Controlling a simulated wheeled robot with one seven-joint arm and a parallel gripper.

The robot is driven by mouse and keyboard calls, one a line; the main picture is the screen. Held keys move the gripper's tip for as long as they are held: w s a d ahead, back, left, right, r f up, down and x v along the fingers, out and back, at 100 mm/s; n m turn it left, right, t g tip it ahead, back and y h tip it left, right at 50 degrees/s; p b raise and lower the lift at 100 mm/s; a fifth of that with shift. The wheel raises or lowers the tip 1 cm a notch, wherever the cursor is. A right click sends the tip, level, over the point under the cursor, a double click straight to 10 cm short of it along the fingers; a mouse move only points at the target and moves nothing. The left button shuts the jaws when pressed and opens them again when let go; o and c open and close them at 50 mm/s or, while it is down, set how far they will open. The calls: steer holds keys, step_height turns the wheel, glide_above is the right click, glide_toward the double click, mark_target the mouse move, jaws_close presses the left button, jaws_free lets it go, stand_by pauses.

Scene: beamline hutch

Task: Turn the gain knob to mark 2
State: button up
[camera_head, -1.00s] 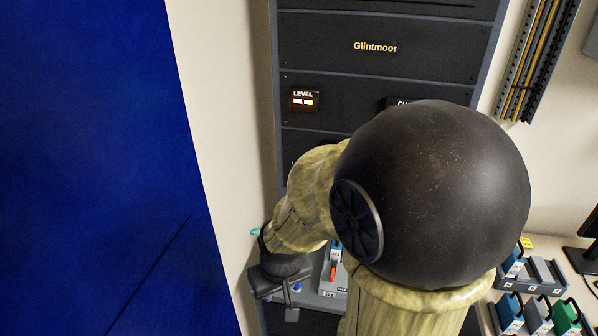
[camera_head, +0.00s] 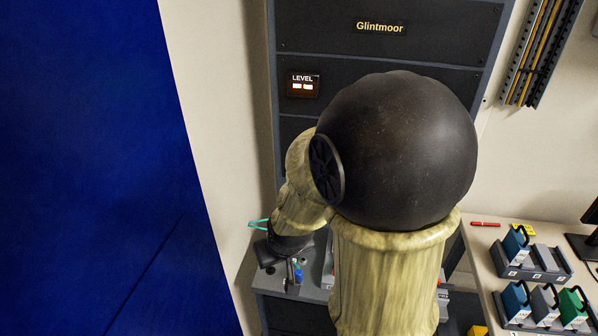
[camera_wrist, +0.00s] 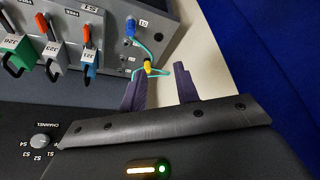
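No knob labelled gain shows in either view; my arm hides much of the dark rack panel (camera_head: 375,62) in the head view. In the wrist view a small round knob (camera_wrist: 40,141) marked CHANNEL, with marks S1 to S4, sits on a dark panel at lower left. In the head view my gripper (camera_head: 292,274) is over the left end of the grey ledge below the rack.
A lit LEVEL display (camera_head: 303,86) is on the rack. The grey unit (camera_wrist: 155,12) carries several coloured handled plugs and a blue connector (camera_wrist: 131,28). A blue wall (camera_head: 90,170) stands left. The right-hand bench (camera_head: 500,232) holds holders of coloured handled blocks.

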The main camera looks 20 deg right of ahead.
steer(key=w+d+f+n+t+h+b, duration=0.2)
steer(key=w+d+f+t+h+b, duration=0.1)
steer(key=w+d+t+b, duration=0.3)
steer(key=w+d+f+n+t+h+b, duration=0.3)
steer(key=w+d+f+t+h+b, duration=0.1)
steer(key=w+d+t+b, duration=0.3)
steer(key=shift+w+d+n+t+b, duration=0.2)
steer(key=shift+w+n+t+b, duration=0.1)
steer(key=shift+w+t+b, duration=0.7)
steer(key=shift+w+r, duration=0.1)
steer(key=shift+w, duration=0.05)
